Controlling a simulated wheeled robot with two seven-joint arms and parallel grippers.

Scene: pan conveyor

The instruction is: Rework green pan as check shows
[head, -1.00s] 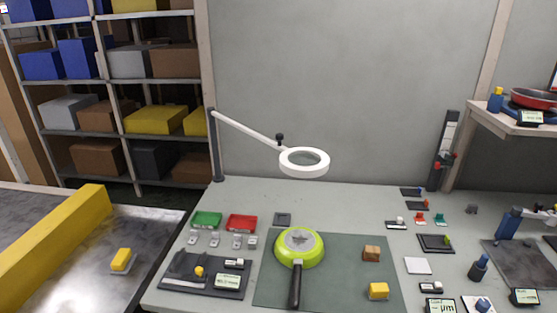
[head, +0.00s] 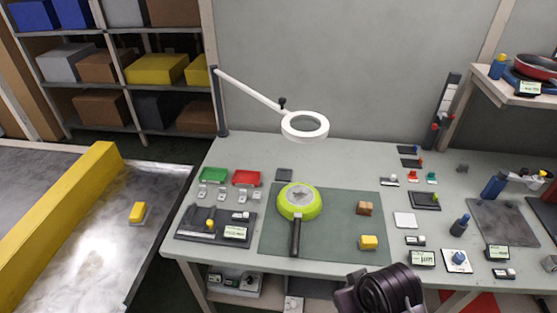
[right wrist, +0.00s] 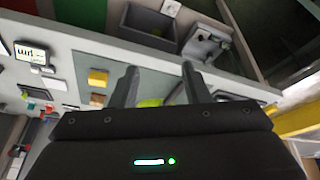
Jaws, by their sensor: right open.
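The green pan (head: 299,201) lies flat on the dark green mat (head: 340,232) on the bench, its black handle pointing to the near edge. A grey mark shows in the middle of its inside. In the right wrist view a piece of the green pan (right wrist: 151,102) shows between and beyond the fingers; the rest is hidden. My right gripper (right wrist: 160,70) is open and empty, with its fingers apart. In the head view only a dark part of my right arm shows at the bottom, in front of the bench. My left gripper is not in view.
A white ring lamp (head: 305,125) hangs over the back of the bench. A yellow block (head: 368,242) and brown block (head: 364,208) sit on the mat's right. Green (head: 213,176) and red (head: 246,178) trays stand back left. Gauges and small tools crowd the right side.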

